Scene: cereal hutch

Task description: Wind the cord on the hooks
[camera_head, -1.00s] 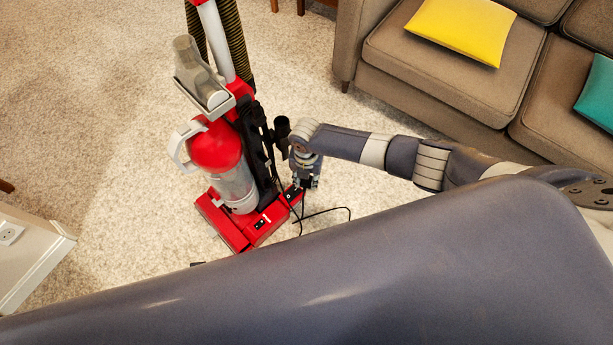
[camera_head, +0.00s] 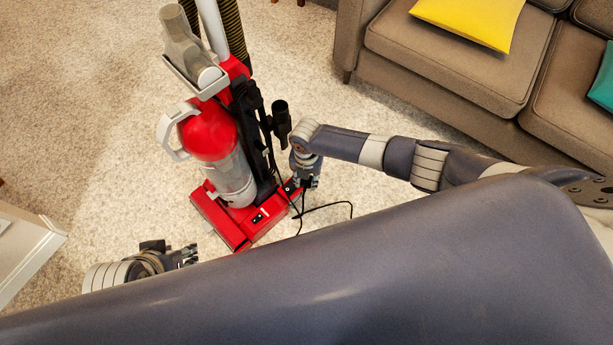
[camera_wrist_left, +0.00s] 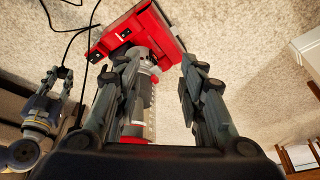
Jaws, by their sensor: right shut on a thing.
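A red upright vacuum cleaner (camera_head: 215,140) stands on the carpet, its red base (camera_head: 240,222) toward me. A thin black cord (camera_head: 325,205) hangs down its right side and loops over the carpet. My right gripper (camera_head: 306,184) is shut on the cord beside the base's right end. The hooks are too small to make out on the dark back part of the vacuum. My left gripper (camera_head: 192,253) is left of and below the base in the head view. In the left wrist view its two fingers (camera_wrist_left: 155,75) stand wide apart and empty, with the vacuum beyond.
A brown sofa (camera_head: 450,60) with a yellow cushion (camera_head: 470,20) and a teal cushion (camera_head: 603,80) stands at the upper right. Bare carpet (camera_head: 80,110) lies left of the vacuum.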

